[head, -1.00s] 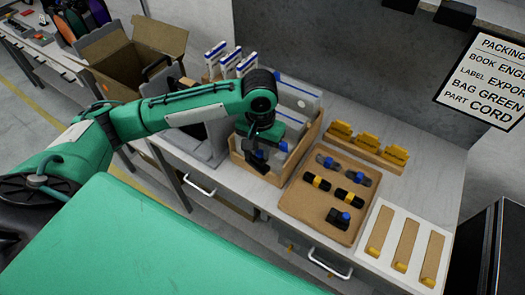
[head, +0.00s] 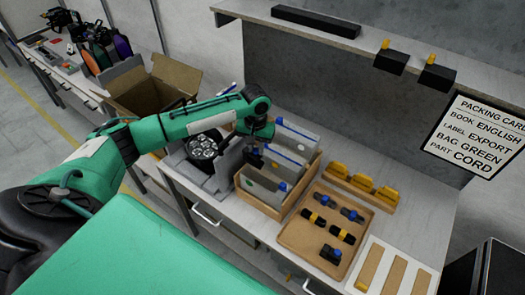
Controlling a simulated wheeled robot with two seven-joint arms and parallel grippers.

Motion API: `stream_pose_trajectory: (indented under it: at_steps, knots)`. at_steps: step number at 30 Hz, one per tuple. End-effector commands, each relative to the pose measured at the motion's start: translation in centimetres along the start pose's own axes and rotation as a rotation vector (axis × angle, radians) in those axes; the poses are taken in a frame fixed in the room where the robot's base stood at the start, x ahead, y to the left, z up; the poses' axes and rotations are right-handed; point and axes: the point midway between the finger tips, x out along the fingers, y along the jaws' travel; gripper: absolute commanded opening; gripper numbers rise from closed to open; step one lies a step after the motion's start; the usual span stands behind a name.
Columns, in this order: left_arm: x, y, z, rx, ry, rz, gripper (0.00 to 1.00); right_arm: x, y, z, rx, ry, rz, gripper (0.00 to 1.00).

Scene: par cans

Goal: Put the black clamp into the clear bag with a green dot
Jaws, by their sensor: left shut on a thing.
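My left gripper (head: 256,152) is above the left part of a wooden box (head: 289,208) on the bench. It is shut on a small dark thing that looks like the black clamp (head: 253,158); the fingers and arm hide part of it. The box holds several upright clear bags. The front bag (head: 263,186) carries a green dot (head: 250,183) low on its left side and a blue piece at its upper right. Another bag (head: 297,138) stands at the back, its dot not clear to me. The held thing is behind and above the front bag. My right gripper is not in view.
A wooden tray (head: 294,238) with several black parts, some with blue or yellow pieces, lies right of the box. Yellow parts (head: 362,182) stand on a rack behind it. A grey holder with a par can (head: 204,146) and an open carton (head: 160,86) are left.

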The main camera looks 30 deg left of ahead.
Motion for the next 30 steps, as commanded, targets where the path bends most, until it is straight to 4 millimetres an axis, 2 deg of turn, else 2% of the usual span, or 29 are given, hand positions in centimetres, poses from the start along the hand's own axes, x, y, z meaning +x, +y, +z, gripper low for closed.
stream_pose_trajectory:
  at_steps: [11,26,30]
  knots:
    - [1.6,-0.1,-0.1,-0.002,0.002,0.001,0.0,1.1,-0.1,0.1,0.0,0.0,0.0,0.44]
    - [5.4,-0.1,-0.1,0.0,0.002,0.0,0.0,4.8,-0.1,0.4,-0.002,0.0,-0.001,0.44]
    - [6.2,-0.1,-0.1,-0.001,0.0,0.0,0.0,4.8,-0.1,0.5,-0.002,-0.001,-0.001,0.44]
